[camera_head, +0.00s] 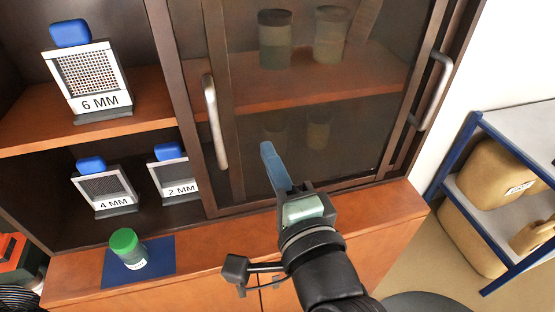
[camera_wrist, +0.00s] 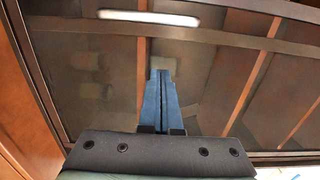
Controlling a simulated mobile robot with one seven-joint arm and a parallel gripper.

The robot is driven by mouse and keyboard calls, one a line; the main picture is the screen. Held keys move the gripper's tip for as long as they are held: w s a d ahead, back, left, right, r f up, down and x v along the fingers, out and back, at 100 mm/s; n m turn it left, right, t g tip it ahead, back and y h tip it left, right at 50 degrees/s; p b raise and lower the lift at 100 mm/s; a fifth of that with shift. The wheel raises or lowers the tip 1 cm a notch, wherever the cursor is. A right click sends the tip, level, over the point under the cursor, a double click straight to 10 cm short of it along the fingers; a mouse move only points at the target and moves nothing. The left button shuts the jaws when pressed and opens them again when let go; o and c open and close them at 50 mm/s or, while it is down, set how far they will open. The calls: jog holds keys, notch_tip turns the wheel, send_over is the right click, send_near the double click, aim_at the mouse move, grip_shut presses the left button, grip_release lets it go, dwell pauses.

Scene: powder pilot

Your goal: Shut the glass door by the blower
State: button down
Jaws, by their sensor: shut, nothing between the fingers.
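The dark-framed glass door (camera_head: 290,145) covers the right part of a wooden cabinet, and the left part stands open. A pale upright handle (camera_head: 212,120) is on the door's left frame. A second handle (camera_head: 432,92) is on the frame at the right. In the wrist view a handle (camera_wrist: 148,18) shows as a bright bar beyond the fingers. My gripper (camera_head: 270,160) is shut and empty, its blue fingers in front of the lower glass, right of the left handle. In the wrist view the fingers (camera_wrist: 160,80) are together. I cannot tell whether they touch the glass. I cannot identify a blower.
Framed screens marked 6 MM (camera_head: 90,82), 4 MM (camera_head: 105,190) and 2 MM (camera_head: 178,180) stand in the open part. A green-lidded jar (camera_head: 128,248) stands on a blue mat (camera_head: 160,256) on the ledge. A blue-framed rack (camera_head: 460,150) with tan containers is at right.

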jog(key=w+a+p, duration=0.2)
jog(key=w+a, duration=0.4)
jog(key=shift+a, duration=0.3)
